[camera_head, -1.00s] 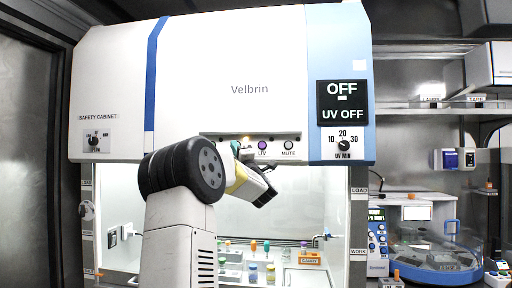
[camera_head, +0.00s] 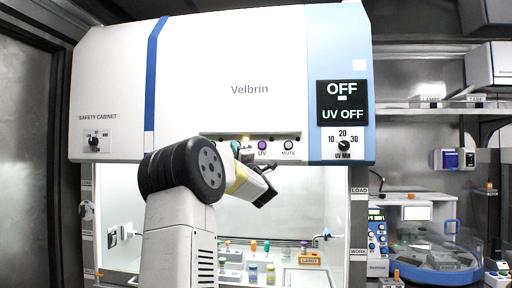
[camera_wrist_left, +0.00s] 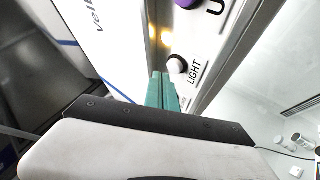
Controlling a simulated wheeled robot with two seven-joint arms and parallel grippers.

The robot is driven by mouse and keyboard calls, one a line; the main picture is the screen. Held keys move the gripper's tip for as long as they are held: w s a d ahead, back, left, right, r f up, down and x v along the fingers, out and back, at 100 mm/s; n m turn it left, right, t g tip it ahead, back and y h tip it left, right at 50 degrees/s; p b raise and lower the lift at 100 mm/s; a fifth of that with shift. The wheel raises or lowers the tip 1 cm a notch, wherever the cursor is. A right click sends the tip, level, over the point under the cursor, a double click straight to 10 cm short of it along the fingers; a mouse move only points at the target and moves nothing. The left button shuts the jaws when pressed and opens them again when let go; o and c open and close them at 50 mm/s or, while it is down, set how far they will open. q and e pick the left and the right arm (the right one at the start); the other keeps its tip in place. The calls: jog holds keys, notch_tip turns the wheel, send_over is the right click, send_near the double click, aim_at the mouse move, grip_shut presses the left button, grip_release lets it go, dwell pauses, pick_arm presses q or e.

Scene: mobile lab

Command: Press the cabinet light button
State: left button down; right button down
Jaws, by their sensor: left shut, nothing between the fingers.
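The safety cabinet (camera_head: 230,80) fills the middle of the head view. Its button strip (camera_head: 275,138) runs along the lower front edge. The light button (camera_wrist_left: 177,64), a round pale knob with a dark rim labelled LIGHT, shows in the left wrist view; my gripper hides it in the head view. My left gripper (camera_head: 237,147) is shut and empty at the left part of the strip. Its green fingertips (camera_wrist_left: 163,77) are just beside the light button in the wrist view; I cannot tell whether they touch it. My right gripper is not in view.
The purple UV button (camera_head: 262,145) and the MUTE button (camera_head: 289,145) are to the right on the strip. A small yellow glow (camera_wrist_left: 165,37) shows near the light button. The display (camera_head: 342,102) reads OFF and UV OFF. Small vials (camera_head: 270,270) stand inside the cabinet.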

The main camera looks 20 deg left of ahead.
pick_arm(q)
jog(key=shift+w, duration=0.15)
dwell(0.4)
jog(key=shift+w+a, duration=0.1)
jog(key=shift+w, duration=0.2)
jog(key=shift+w+a, duration=0.1)
jog(key=shift+w, duration=0.35)
dwell(0.7)
dwell(0.3)
jog(key=shift+s+d, duration=0.2)
jog(key=shift+s, duration=0.7)
jog(key=s, duration=0.2)
jog(key=s+d, duration=0.1)
jog(key=s, duration=0.2)
jog(key=shift+d, duration=0.1)
jog(key=shift+w, duration=0.1)
dwell(0.4)
